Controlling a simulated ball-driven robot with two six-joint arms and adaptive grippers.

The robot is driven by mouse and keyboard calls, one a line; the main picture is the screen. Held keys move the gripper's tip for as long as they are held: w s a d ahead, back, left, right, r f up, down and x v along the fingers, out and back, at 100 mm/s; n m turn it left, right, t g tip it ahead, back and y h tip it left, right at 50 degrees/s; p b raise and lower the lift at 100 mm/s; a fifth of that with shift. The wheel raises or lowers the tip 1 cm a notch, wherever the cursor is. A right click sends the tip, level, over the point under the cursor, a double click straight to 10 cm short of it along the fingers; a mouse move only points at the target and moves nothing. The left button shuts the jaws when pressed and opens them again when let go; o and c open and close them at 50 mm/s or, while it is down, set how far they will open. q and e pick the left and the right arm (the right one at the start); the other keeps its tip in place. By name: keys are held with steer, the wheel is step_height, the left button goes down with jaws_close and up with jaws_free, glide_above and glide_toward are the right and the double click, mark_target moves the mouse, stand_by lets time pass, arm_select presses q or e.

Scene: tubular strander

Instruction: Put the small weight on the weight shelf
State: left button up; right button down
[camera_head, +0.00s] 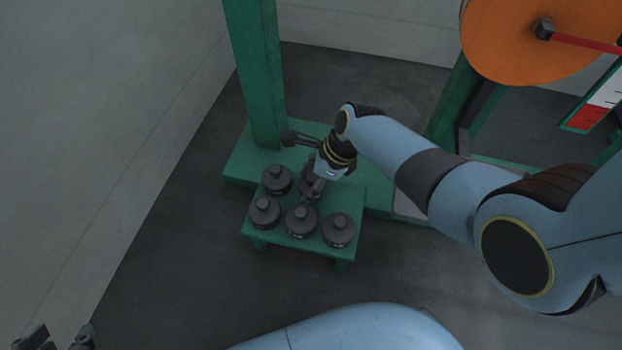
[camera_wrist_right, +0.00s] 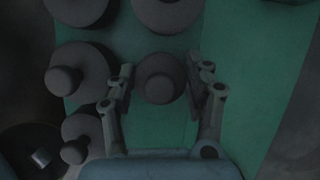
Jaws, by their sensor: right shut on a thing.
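The small weight (camera_wrist_right: 160,78) is a dark grey round piece with a knob, seen between the fingers of my right gripper (camera_wrist_right: 160,88) in the right wrist view. My right gripper (camera_head: 312,188) is shut on it, over the back of the green weight shelf (camera_head: 287,240). In the head view the gripper mostly hides this weight. I cannot tell whether it touches the shelf. My left gripper (camera_head: 58,337) shows only as two dark, separated fingertips at the bottom left corner, and it looks open and empty.
Several dark knobbed weights stand on the shelf, including a front one (camera_head: 300,222), a right one (camera_head: 339,231) and a left one (camera_head: 264,212). A green post (camera_head: 256,75) rises behind. An orange disc (camera_head: 530,45) is at upper right. Bare green surface shows in the right wrist view.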

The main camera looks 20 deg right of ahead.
steer(key=shift+f, duration=0.25)
steer(key=c, duration=0.5)
jaws_free()
steer(key=shift+c, duration=0.2)
steer(key=shift+o, duration=0.4)
